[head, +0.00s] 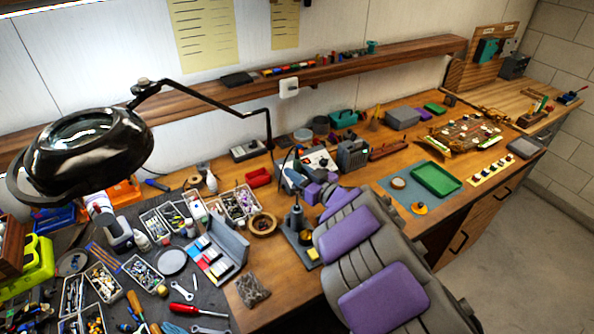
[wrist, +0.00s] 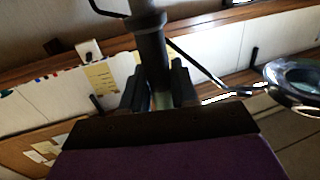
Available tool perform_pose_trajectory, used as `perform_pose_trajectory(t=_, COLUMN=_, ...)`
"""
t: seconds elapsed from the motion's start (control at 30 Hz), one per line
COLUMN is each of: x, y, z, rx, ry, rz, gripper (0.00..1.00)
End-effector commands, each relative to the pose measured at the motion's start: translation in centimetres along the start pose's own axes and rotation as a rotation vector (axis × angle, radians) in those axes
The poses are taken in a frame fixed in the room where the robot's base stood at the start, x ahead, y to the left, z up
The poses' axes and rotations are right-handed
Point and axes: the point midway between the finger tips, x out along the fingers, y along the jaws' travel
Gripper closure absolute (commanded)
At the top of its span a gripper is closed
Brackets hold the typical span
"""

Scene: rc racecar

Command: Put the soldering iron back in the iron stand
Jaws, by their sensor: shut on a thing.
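The soldering iron (wrist: 152,55) shows in the wrist view as a dark cylinder with a wide collar, standing up between the two fingers. My gripper (wrist: 157,90) is shut on it. The iron stand (head: 297,222) is a dark grey upright holder on a flat base with a yellow pad, at the bench's front edge beside my arm. The iron's tip is hidden in both views.
A wooden bowl (head: 262,224) and an open grey case (head: 217,252) stand left of the stand. A grey station with a handle (head: 352,155) is behind my arm. A magnifier lamp (head: 85,145) hangs at left. A green tray (head: 436,179) lies at right.

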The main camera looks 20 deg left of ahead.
Motion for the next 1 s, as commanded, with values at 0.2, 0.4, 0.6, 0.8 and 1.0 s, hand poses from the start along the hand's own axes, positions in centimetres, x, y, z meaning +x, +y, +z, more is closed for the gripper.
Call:
perform_pose_trajectory(t=0.2, x=0.0, y=0.0, z=0.5, rx=0.001, ry=0.0, rz=0.0, gripper=0.98)
perform_pose_trajectory(t=0.4, x=0.0, y=0.0, z=1.0, rx=0.0, ry=0.0, rz=0.0, gripper=0.98)
perform_pose_trajectory(t=0.6, x=0.0, y=0.0, z=1.4, rx=0.0, ry=0.0, rz=0.0, gripper=0.98)
perform_pose_trajectory(t=0.8, x=0.0, y=0.0, z=1.9, rx=0.0, ry=0.001, rz=0.0, gripper=0.98)
perform_pose_trajectory(t=1.0, x=0.0, y=0.0, z=2.3, rx=0.0, ry=0.001, rz=0.0, gripper=0.98)
